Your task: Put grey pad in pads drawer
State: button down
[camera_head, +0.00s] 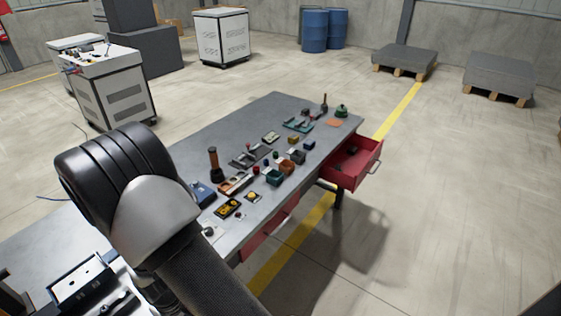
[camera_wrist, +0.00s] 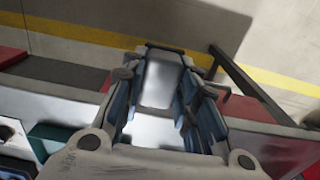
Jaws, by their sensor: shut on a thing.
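In the wrist view my gripper (camera_wrist: 167,62) is shut on a flat grey pad (camera_wrist: 160,82), which sits between the blue-lined fingers. The gripper points down past the table edge, with red drawer parts and the floor behind it. In the head view my arm fills the lower left, and the gripper and pad are hidden. An open red drawer (camera_head: 370,163) sticks out from the far right end of the table, with dark items inside. Another red drawer front (camera_head: 268,232) shows lower along the same side. I cannot tell which is the pads drawer.
The grey table (camera_head: 262,117) carries many small parts, trays and tools. A green bin (camera_head: 273,177) stands near its right edge, with a brown pepper-mill-like handle (camera_head: 214,160) further left. The floor to the right is open, with pallets (camera_head: 404,58) far back.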

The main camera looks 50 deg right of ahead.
aim_at(352, 165)
jog(key=i+l, duration=0.1)
jog(key=l, duration=5.65)
